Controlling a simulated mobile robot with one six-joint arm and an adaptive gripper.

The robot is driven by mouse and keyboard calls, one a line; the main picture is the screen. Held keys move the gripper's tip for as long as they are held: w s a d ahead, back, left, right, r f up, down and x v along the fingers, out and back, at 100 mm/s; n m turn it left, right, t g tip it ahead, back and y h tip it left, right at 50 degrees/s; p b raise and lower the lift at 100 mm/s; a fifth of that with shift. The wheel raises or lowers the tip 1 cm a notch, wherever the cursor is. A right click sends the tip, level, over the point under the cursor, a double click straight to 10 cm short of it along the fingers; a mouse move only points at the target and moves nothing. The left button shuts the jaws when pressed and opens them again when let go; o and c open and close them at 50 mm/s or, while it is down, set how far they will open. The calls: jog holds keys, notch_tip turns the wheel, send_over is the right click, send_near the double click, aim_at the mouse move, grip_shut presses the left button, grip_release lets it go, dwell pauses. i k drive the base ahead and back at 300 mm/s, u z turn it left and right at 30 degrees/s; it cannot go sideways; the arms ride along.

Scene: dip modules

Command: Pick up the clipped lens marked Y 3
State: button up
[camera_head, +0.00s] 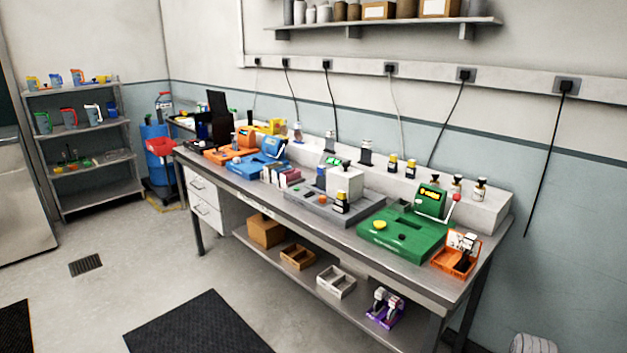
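I cannot pick out the clipped lens marked Y 3; no such marking is readable at this distance. An orange tray (440,262) at the right end of the bench holds small white and dark pieces, too small to identify. A purple holder (375,316) with whitish pieces stands on the lower shelf, and its contents are also unclear. My gripper is not in view.
The long grey workbench (300,217) carries a green device (405,238), a grey device (318,208), a blue device (245,167) and several small bottles. Boxes sit on its lower shelf (290,277). A dark mat (197,335) lies on open floor in front.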

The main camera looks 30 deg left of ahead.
aim_at(321, 170)
jog(key=u, duration=0.2)
jog(key=i, duration=0.65)
jog(key=u, duration=1)
jog(key=i, duration=0.75)
jog(key=u, duration=0.45)
jog(key=k, duration=0.95)
jog(key=u, duration=0.15)
jog(key=i, duration=0.35)
